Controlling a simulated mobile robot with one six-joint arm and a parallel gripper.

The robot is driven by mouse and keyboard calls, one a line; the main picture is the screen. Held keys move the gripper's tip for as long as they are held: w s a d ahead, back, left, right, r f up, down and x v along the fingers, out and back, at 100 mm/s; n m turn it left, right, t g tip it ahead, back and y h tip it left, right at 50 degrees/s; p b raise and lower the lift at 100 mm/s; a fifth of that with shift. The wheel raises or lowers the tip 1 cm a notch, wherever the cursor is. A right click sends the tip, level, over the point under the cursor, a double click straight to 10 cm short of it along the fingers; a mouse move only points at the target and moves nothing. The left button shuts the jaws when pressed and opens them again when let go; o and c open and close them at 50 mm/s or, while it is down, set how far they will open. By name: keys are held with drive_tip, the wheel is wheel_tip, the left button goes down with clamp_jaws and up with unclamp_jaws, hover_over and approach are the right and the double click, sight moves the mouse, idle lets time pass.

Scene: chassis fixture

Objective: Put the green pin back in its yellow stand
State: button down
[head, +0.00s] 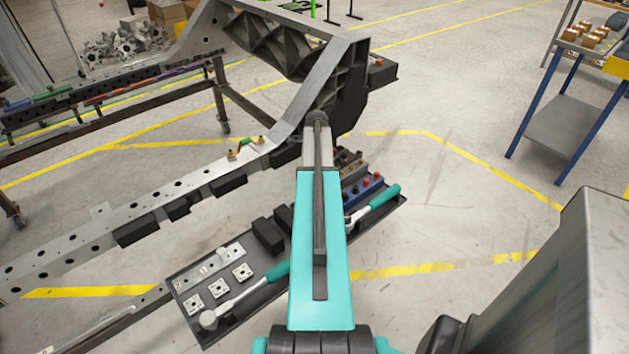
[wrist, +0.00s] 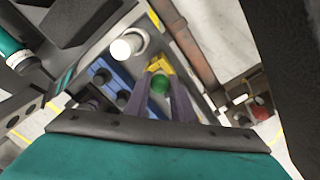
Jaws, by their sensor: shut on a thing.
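My gripper (wrist: 161,84) shows in the wrist view, its two grey-purple fingers shut on the green pin (wrist: 160,85). Only the round green end of the pin shows, between the fingers. The yellow stand (wrist: 159,65) is just past the pin, at the top of the fingers in the picture. I cannot tell whether the pin is in the stand or above it. In the head view my teal arm hides the gripper, the pin and the stand.
A dark tray (head: 261,298) holds square plates (head: 219,288), black blocks and green-handled ratchets (head: 384,196). Blue holders (wrist: 104,83) and a white cylinder (wrist: 127,46) stand close to the fingers. The grey chassis rail (head: 140,210) runs along the tray's far side.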

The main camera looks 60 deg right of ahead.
drive_tip(key=shift+f, duration=0.5)
drive_tip(key=c, duration=1.4)
unclamp_jaws()
drive_tip(key=shift+c, duration=0.2)
drive_tip(key=shift+s, duration=0.15)
drive_tip(key=shift+c, duration=0.6)
drive_tip(key=shift+r, duration=0.1)
drive_tip(key=shift+r+p, duration=2.1)
drive_tip(key=shift+r, duration=1.35)
drive_tip(key=shift+s+f, duration=0.1)
